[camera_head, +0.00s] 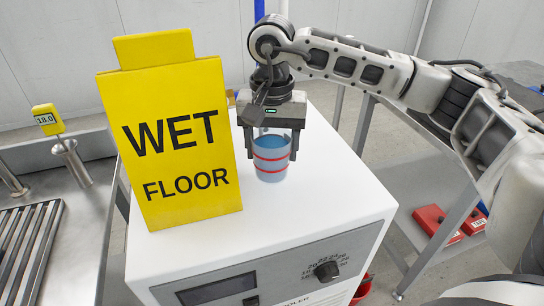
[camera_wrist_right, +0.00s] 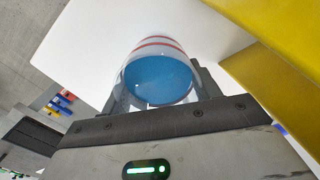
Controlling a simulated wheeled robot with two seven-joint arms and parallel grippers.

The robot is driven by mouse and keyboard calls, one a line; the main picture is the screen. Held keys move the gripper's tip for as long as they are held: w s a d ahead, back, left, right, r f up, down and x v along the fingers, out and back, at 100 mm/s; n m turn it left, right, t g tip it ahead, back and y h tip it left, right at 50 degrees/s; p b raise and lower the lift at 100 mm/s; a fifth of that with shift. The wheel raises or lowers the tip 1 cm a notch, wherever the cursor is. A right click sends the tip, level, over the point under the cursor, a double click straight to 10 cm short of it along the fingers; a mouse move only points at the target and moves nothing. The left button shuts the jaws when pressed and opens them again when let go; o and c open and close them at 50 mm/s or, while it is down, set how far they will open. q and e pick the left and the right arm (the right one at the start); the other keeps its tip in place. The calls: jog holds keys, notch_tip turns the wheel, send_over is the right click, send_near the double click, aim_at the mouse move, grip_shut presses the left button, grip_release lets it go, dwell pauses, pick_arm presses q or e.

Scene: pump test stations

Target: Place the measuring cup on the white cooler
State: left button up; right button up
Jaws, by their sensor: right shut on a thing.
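The measuring cup (camera_head: 271,168) is clear with red bands and holds blue liquid. It is upright at the white cooler's top (camera_head: 330,185), to the right of the wet floor sign; I cannot tell whether its base touches the surface. My right gripper (camera_head: 272,150) is shut on the cup from above, its fingers on either side of it. In the right wrist view the cup (camera_wrist_right: 157,75) sits between the fingers, with the white top behind it. My left gripper is not in view.
A yellow wet floor sign (camera_head: 175,140) stands on the cooler's left part, close to the cup. A metal sink bench (camera_head: 85,215) with a yellow display probe (camera_head: 48,119) is at the left. Red boxes (camera_head: 438,222) lie on a low shelf at the right. The cooler's front right top is clear.

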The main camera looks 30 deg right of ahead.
notch_tip(320, 180, down, 2)
jog(key=shift+f, duration=0.55)
jog(key=o, duration=1.1)
jog(key=shift+r, duration=6.15)
